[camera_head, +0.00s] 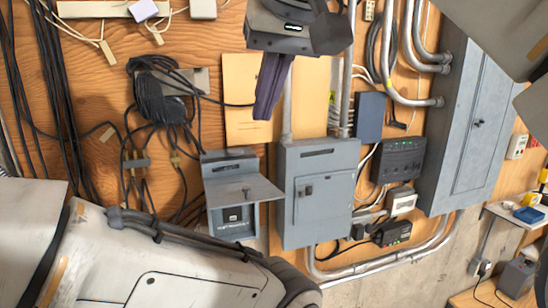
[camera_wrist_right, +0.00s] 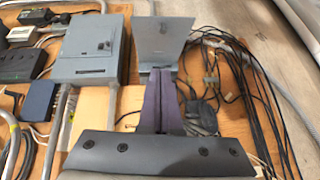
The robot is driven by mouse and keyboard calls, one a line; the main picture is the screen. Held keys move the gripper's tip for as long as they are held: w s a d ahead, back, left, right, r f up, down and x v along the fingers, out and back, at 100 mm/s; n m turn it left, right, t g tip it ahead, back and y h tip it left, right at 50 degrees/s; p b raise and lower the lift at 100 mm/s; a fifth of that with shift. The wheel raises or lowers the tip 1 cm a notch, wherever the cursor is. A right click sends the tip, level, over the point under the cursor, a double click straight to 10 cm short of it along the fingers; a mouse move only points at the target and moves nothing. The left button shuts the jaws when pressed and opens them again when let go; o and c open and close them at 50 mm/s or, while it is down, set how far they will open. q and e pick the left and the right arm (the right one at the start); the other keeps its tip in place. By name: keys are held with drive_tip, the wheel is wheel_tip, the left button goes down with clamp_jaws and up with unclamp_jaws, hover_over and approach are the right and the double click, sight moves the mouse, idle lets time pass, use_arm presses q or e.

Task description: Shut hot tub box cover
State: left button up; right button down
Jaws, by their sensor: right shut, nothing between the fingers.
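The hot tub box (camera_head: 230,218) is a small grey box on the plywood wall, left of a larger grey breaker box. Its cover (camera_head: 262,190) stands open, sticking outward from the box front, with a dark labelled face showing below it. The cover also shows in the right wrist view (camera_wrist_right: 163,38), just beyond my fingertips. My right gripper (camera_head: 264,112) hangs above and right of the cover in the head view, its purple fingers shut and empty. In the right wrist view the fingers (camera_wrist_right: 160,72) point toward the cover; I cannot tell whether they touch. My left gripper is out of view.
The larger grey breaker box (camera_head: 318,190) stands close right of the hot tub box. Coiled black cables (camera_head: 160,95) hang up and left of it. A tall grey cabinet (camera_head: 468,125) is farther right. My own pale arm link fills the lower left.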

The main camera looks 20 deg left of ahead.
drive_tip(key=b, duration=0.2)
hover_over(251, 199)
drive_tip(key=f, duration=0.7)
drive_tip(key=shift+w+d+f, duration=0.1)
drive_tip(key=shift+w+f, duration=0.05)
drive_tip(key=shift+w, duration=0.1)
wheel_tip(251, 199, down, 2)
drive_tip(key=shift+s+f, duration=0.1)
drive_tip(key=shift+f, duration=0.05)
drive_tip(key=shift+s+f, duration=0.25)
drive_tip(key=shift+f, duration=0.75)
drive_tip(key=shift+b, duration=0.35)
